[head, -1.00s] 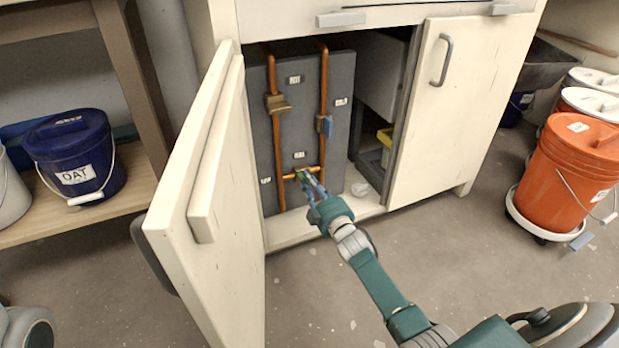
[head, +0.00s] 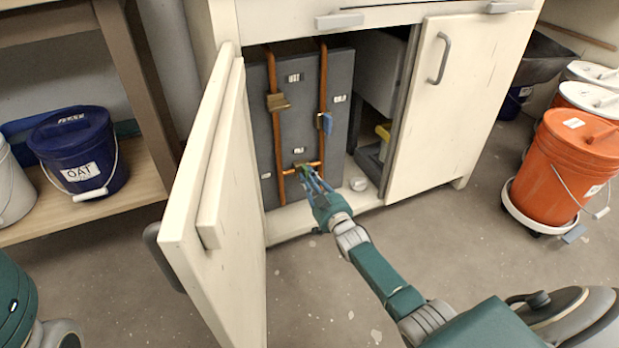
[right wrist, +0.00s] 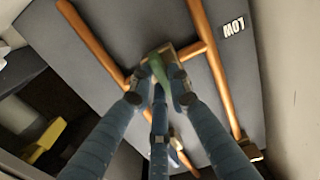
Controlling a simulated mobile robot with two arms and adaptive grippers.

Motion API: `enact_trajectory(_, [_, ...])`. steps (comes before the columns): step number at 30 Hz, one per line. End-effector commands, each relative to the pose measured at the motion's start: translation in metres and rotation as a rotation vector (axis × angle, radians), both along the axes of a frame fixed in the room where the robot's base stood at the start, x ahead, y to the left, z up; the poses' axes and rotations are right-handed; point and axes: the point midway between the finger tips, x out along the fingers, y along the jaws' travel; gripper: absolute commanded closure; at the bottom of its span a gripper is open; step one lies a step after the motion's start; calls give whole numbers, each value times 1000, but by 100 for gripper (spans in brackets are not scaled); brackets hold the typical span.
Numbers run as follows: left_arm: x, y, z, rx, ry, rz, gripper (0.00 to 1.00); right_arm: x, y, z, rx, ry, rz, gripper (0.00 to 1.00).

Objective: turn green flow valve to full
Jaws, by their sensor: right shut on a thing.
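The green valve handle (right wrist: 159,71) sits on the short copper cross pipe between two upright copper pipes inside the open cabinet. In the head view the green valve (head: 300,169) shows only as a small patch behind my fingers. My right gripper (head: 308,173) reaches into the cabinet and is shut on the green handle. In the right wrist view the fingers of my right gripper (right wrist: 157,88) close around the handle from both sides. A label reading LOW (right wrist: 234,28) is beside the pipe. My left gripper is not in view.
The open left door (head: 215,200) stands left of my right arm, and the shut right door (head: 430,110) is to its right. A brass valve (head: 278,102) and a blue valve (head: 324,122) are higher on the pipes. An orange bucket (head: 570,165) stands at right.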

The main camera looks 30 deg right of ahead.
Motion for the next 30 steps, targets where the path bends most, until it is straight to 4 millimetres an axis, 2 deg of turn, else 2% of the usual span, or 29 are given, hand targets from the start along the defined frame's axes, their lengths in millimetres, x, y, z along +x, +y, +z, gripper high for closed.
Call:
enact_trajectory(16, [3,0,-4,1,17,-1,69,-1,1,-3,24,3,0,100])
enact_trajectory(17, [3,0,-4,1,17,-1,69,-1,1,-3,24,3,0,77])
enact_trajectory(19, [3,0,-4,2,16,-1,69,-1,1,-2,23,3,0,64])
enact_trajectory(30, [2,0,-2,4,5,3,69,-4,0,-1,21,1,0,64])
